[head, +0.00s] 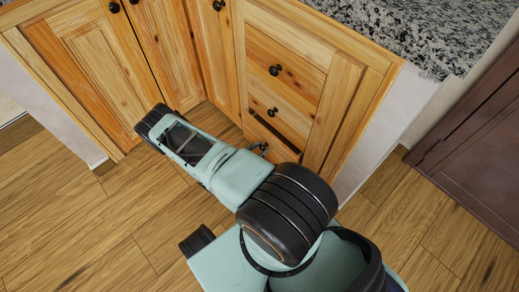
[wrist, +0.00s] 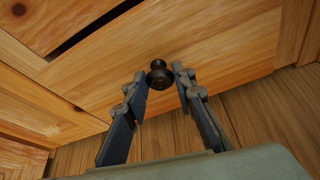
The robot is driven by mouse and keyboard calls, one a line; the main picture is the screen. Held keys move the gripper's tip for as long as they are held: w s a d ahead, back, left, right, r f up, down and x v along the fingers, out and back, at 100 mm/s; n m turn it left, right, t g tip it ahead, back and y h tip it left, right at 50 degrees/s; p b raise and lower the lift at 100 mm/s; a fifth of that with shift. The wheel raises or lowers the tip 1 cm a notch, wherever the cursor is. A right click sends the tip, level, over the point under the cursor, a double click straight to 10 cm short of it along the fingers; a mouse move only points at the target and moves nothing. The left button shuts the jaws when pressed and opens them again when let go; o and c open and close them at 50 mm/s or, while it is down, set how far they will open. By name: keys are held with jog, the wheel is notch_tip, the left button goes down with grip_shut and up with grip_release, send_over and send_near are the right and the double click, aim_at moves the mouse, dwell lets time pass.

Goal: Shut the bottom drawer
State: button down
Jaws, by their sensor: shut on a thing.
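The bottom drawer (wrist: 215,62) fills the upper middle of the wrist view, with its dark round knob (wrist: 158,74) near the lower edge of its front. My gripper (wrist: 162,78) has one finger on each side of this knob and is shut on it. In the head view the bottom drawer (head: 282,151) is low on the right cabinet, partly covered by my arm. A dark slot shows between it and the drawer above, so it stands a little out.
Above are a middle drawer with a knob (head: 272,111) and a top drawer with a knob (head: 275,70). A granite counter (head: 420,30) tops the cabinet. Cabinet doors (head: 95,60) stand on the left. A dark red-brown door (head: 480,140) is at the right. The wooden floor (head: 80,230) is clear on the left.

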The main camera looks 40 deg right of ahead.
aim_at(267, 143)
jog(key=shift+w+d, duration=0.15)
jog(key=shift+d, duration=1)
jog(key=shift+w+d, duration=0.1)
jog(key=shift+d, duration=1)
jog(key=c, duration=1.6)
grip_release()
jog(key=shift+d, duration=0.1)
jog(key=v, duration=1.2)
